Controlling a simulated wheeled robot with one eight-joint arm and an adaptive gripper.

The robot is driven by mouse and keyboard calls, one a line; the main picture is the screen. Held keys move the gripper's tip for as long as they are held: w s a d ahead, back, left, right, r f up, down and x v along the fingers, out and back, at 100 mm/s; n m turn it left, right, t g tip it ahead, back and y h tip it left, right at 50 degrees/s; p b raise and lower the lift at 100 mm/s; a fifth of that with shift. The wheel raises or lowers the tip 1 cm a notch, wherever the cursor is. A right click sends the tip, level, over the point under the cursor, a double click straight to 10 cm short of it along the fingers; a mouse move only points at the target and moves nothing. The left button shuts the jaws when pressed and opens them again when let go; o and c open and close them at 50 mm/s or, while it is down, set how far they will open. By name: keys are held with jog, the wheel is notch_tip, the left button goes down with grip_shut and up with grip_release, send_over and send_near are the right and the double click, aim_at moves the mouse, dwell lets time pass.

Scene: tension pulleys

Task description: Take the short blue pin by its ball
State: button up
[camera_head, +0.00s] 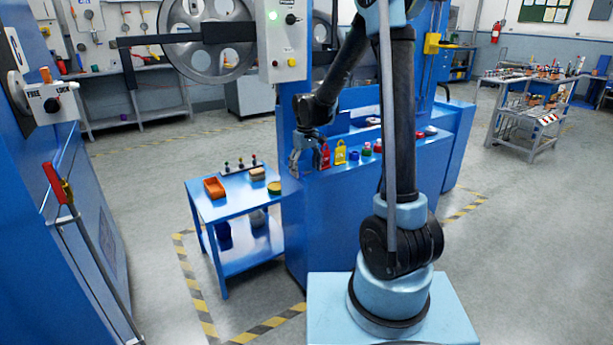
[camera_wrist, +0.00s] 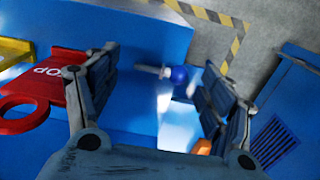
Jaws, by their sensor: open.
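The short blue pin shows in the wrist view: its round blue ball (camera_wrist: 179,75) lies between my two fingers, nearer the right one. Its pale shaft (camera_wrist: 150,70) points left across a blue surface; whether it sits in a hole is unclear. My gripper (camera_wrist: 160,68) is open with nothing clamped, and a gap shows on both sides of the ball. In the head view my gripper (camera_head: 305,163) hangs beside the blue machine's front panel (camera_head: 340,215), left of the tags. I cannot make out the pin there.
A red tag (camera_wrist: 50,75) lies close to my left finger, with a yellow tag (camera_wrist: 14,50) beyond it. A blue cart (camera_head: 225,207) with an orange tray (camera_head: 214,188) and a rack of ball-topped pins (camera_head: 240,168) stands left of the gripper. A striped floor line (camera_wrist: 233,48) runs below.

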jog(key=c, duration=1.5)
